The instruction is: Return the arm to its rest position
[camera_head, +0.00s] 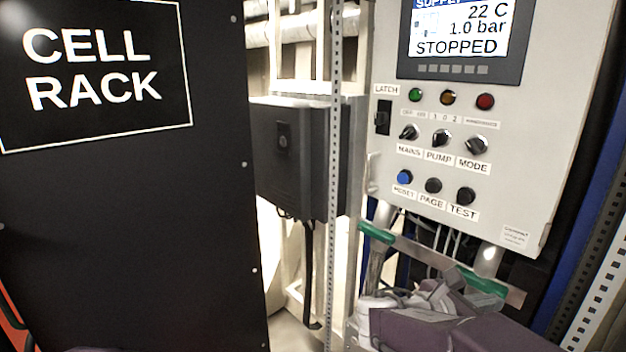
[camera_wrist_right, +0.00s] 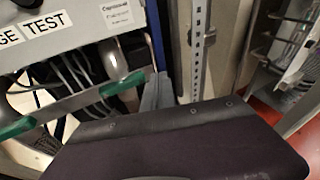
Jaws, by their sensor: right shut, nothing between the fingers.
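My right gripper (camera_head: 452,282) is at the lower right of the head view, below the control panel (camera_head: 395,215), with its purple wrist coming in from the bottom right. It is shut and empty. In the right wrist view its grey fingers (camera_wrist_right: 156,92) show beyond the dark purple wrist body. A metal bar with green ends (camera_head: 420,256) passes just behind the gripper in the head view. It also shows left of the fingers in the right wrist view (camera_wrist_right: 75,104); I cannot tell whether they touch. My left gripper is not in view.
The panel carries a screen (camera_head: 459,38) reading STOPPED, three lamps, knobs and buttons. A black CELL RACK panel (camera_head: 130,220) fills the left. A dark grey box (camera_head: 290,160) and a perforated upright (camera_head: 335,150) stand between them. Cables hang below the control panel.

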